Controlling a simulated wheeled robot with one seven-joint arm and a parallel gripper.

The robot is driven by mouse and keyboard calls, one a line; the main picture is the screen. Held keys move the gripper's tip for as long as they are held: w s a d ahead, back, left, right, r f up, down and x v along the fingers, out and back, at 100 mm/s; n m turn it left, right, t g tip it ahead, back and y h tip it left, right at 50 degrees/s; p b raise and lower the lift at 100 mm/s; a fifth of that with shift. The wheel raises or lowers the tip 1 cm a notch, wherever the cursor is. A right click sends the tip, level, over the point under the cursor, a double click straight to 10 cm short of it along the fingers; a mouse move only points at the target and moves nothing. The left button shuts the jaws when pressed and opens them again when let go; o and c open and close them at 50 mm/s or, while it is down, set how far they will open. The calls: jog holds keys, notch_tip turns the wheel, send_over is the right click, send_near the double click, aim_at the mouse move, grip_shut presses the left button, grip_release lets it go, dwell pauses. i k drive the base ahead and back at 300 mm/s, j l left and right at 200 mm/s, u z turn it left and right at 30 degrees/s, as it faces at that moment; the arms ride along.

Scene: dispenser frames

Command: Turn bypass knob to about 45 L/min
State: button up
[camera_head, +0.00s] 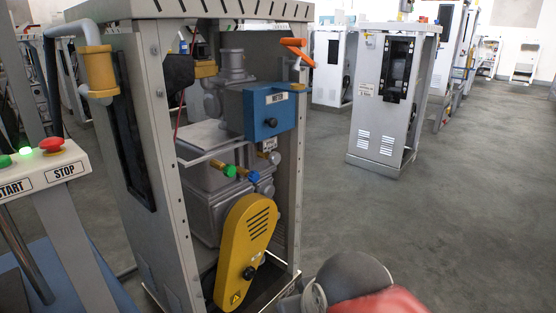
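The open dispenser frame (167,160) stands left of centre. No bypass label is readable, so I cannot tell which knob is the bypass knob. No flow reading is legible. Parts of my arm, grey and red, show blurred at the bottom edge, right of the frame. My gripper is not visible.
A panel with a green START button, lit green lamp and red STOP button (51,144) stands at the left. An orange lever (298,51) sticks out at the frame's upper right. A grey cabinet (390,95) stands behind. The floor (470,230) at right is clear.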

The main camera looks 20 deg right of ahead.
aim_at(275, 158)
jog(key=i+l+z, duration=0.1)
jog(key=i+z, duration=0.6)
